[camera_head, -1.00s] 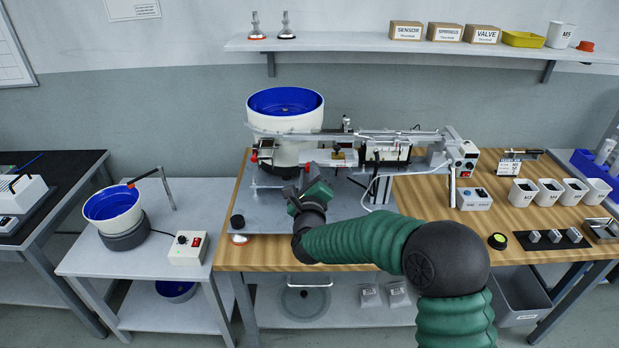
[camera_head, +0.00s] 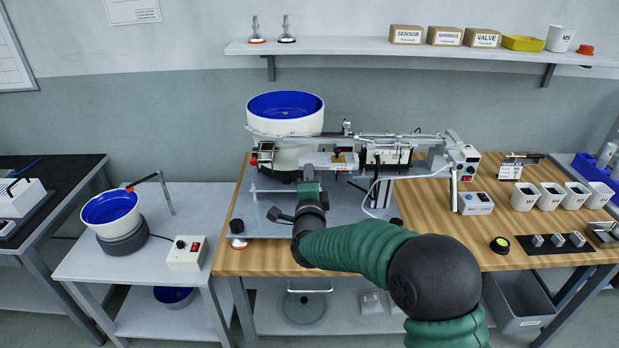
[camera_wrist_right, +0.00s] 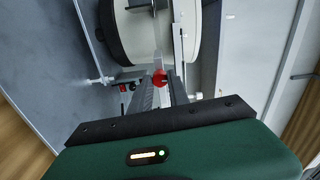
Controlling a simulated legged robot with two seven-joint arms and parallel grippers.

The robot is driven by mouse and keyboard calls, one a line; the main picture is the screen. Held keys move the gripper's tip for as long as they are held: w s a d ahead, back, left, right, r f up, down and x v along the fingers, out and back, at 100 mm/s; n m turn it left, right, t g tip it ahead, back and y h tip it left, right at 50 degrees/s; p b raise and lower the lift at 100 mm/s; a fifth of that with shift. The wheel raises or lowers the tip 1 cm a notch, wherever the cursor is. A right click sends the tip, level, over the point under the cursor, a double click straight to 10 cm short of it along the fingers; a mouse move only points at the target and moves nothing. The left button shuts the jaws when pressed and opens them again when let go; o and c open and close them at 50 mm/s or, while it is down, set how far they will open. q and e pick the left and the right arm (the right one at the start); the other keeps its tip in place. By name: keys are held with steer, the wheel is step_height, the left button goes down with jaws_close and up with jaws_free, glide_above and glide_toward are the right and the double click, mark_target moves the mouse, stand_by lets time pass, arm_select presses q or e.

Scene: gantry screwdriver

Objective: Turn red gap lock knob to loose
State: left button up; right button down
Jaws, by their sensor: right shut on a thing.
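The red knob (camera_wrist_right: 159,77) shows in the right wrist view, in front of the white bowl feeder. It sits between the two fingertips of my right gripper (camera_wrist_right: 166,88), which is shut on it. In the head view my right gripper (camera_head: 308,172) reaches up to the feeder's front from below. The gripper hides the knob there. Whether the knob has turned cannot be told. My left gripper is not in view.
The blue-lined bowl feeder (camera_head: 285,118) and its metal rail (camera_head: 385,137) stand just behind the gripper. A small red part (camera_head: 253,160) is on the feeder's left side.

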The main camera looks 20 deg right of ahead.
steer(key=shift+a+f+n, duration=0.1)
steer(key=shift+f+n, duration=0.2)
steer(key=shift+n, duration=0.3)
steer(key=c, duration=1.4)
jaws_free()
steer(key=shift+o, duration=0.7)
steer(key=shift+w, duration=0.1)
steer(key=shift+r, duration=0.1)
steer(key=v, duration=1.7)
